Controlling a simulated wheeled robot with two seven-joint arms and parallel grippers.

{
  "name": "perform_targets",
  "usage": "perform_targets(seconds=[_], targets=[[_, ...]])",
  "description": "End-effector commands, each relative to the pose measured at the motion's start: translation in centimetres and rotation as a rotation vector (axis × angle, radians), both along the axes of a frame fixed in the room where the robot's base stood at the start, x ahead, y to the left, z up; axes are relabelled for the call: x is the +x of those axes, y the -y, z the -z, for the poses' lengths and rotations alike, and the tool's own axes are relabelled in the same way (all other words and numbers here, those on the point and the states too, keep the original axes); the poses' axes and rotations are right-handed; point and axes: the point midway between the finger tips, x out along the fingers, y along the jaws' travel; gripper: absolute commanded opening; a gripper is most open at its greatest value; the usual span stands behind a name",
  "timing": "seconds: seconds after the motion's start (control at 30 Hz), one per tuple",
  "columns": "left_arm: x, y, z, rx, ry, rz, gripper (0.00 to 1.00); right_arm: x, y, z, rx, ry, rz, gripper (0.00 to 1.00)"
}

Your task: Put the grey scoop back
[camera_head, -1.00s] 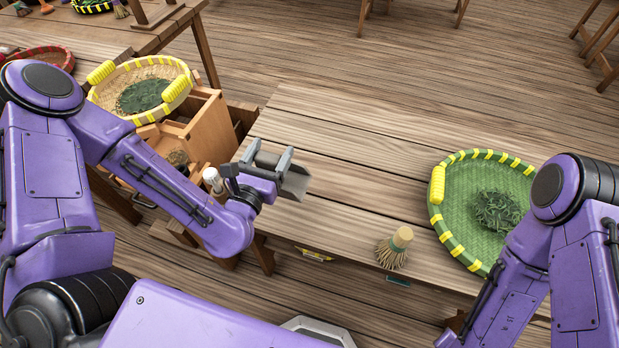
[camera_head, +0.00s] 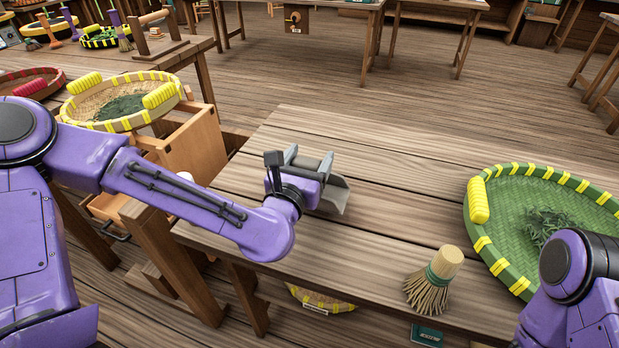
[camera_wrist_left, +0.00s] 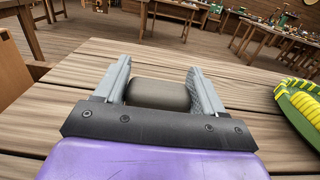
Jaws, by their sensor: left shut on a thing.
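The grey scoop (camera_head: 335,194) is in my left gripper (camera_head: 308,165), above the left part of the wooden table. In the head view its metal pan sticks out to the right of the fingers. In the left wrist view a rounded grey-brown part of the scoop (camera_wrist_left: 158,95) sits between the two fingers of the left gripper (camera_wrist_left: 160,85), which are shut on it. My right arm shows at the lower right of the head view, but its gripper is outside the frame.
A green tray (camera_head: 478,200) with dark leaves lies on the table's right side. A straw brush (camera_head: 428,290) stands near the front edge. A yellow-rimmed basket (camera_head: 90,115) with leaves sits at the left above a wooden cabinet (camera_head: 195,150). The table's middle is clear.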

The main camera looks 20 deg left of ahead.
Motion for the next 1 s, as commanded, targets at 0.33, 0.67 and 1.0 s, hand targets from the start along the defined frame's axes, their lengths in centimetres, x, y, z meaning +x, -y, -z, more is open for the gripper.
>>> perform_targets(seconds=[0.33, 0.67, 1.0], targets=[[0.2, 0.2, 2.9, 0.0, 0.001, 0.001, 0.21, 0.0, 0.0, 0.4, 0.0, 0.0, 0.0, 0.43], [0.2, 0.1, 3.2, 0.0, 0.0, 0.0, 0.95, 0.0, 0.0, 0.7, 0.0, 0.0, 0.0, 0.43], [-0.9, 0.1, 3.5, -0.001, -0.001, 0.001, 0.95, 0.0, 0.0, 0.9, 0.0, 0.0, 0.0, 0.43]])
